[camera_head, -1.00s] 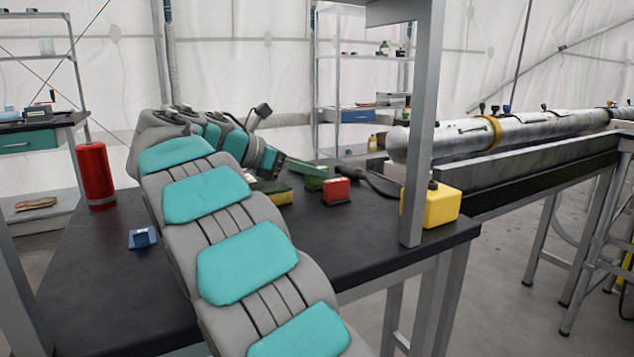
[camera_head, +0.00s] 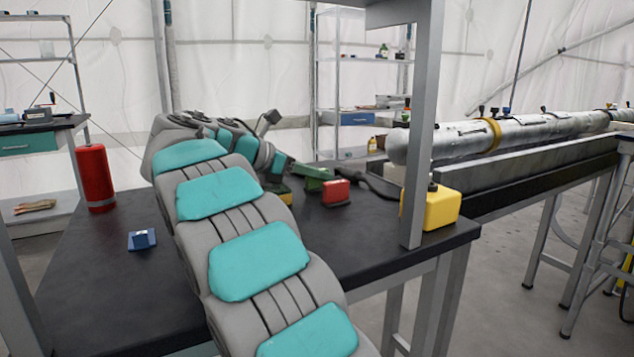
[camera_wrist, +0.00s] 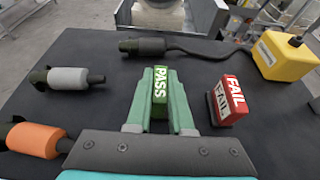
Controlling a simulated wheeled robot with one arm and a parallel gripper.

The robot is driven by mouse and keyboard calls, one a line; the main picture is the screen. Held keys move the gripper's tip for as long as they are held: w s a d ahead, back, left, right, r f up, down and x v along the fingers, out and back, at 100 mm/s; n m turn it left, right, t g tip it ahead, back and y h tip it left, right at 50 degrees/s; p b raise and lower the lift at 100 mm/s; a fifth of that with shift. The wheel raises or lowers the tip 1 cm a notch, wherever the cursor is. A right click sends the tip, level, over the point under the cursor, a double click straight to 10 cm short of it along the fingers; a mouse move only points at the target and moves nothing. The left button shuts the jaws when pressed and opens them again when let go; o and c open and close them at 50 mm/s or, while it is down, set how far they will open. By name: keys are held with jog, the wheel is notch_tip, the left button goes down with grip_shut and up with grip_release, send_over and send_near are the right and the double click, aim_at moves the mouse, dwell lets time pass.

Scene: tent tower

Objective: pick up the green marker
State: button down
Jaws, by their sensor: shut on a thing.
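The green marker (camera_wrist: 160,84), a block with "PASS" in white on it, stands between the two green fingers of my gripper (camera_wrist: 161,100) in the wrist view. My gripper is shut on it. In the head view my gripper (camera_head: 308,177) is over the far part of the dark table, just left of the red block. There I cannot separate the marker from the green fingers. Whether the marker touches the table is not clear.
A red "FAIL" block (camera_wrist: 229,101) stands close right of my gripper. A yellow container (camera_wrist: 284,55) is farther right. A grey-banded tool (camera_wrist: 68,79) and an orange one (camera_wrist: 35,140) lie left. A dark cabled tool (camera_wrist: 170,48) lies beyond. A table post (camera_head: 420,130) stands right.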

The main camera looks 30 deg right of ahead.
dwell(0.4)
notch_tip(320, 180, up, 10)
jog(key=p, duration=0.2)
jog(key=shift+f+p, duration=0.2)
jog(key=shift+p, duration=0.1)
jog(key=shift+r, duration=0.15)
